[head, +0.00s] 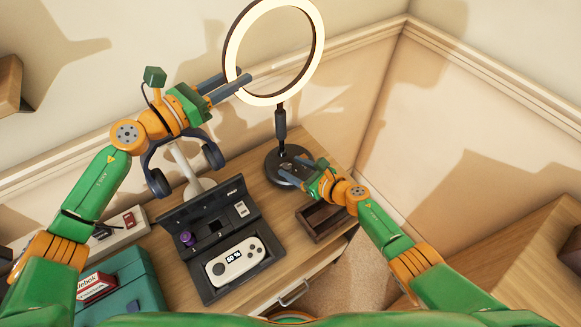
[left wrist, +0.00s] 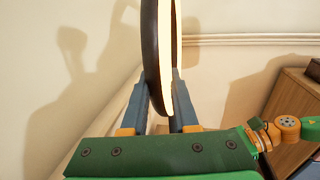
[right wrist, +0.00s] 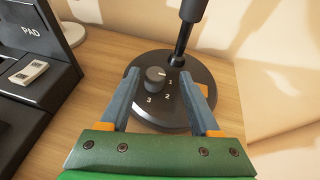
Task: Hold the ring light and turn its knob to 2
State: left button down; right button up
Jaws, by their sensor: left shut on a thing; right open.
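The ring light stands upright on the desk, its lit white ring (head: 314,62) with a dark outer rim high at the back. My left gripper (head: 240,82) is shut on the lower left of the ring; in the left wrist view the ring (left wrist: 168,60) passes edge-on between the fingers. The round black base (right wrist: 152,112) rests on the desk.
A black open case (head: 226,235) with a white handheld device (head: 235,262) lies left of the base. Headphones (head: 158,180) hang on a white stand beneath my left arm. A brown wooden tray (head: 322,222) sits by my right gripper. Walls close in behind.

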jog(key=shift+w+a+f, duration=0.1)
jog(key=shift+a+f, duration=0.15)
jog(key=shift+a, duration=0.35)
grip_shut()
jog(key=shift+f+m+t+h, duration=0.1)
jog(key=shift+m+t+h, duration=0.3)
jog(key=shift+m+h, duration=0.15)
jog(key=shift+a+m+t+h, duration=0.25)
jog(key=shift+m+t+h, duration=0.55)
jog(key=shift+m+h, duration=0.4)
jog(key=shift+m+t+h, duration=0.3)
jog(key=shift+m+h, duration=0.75)
jog(key=shift+h, duration=0.1)
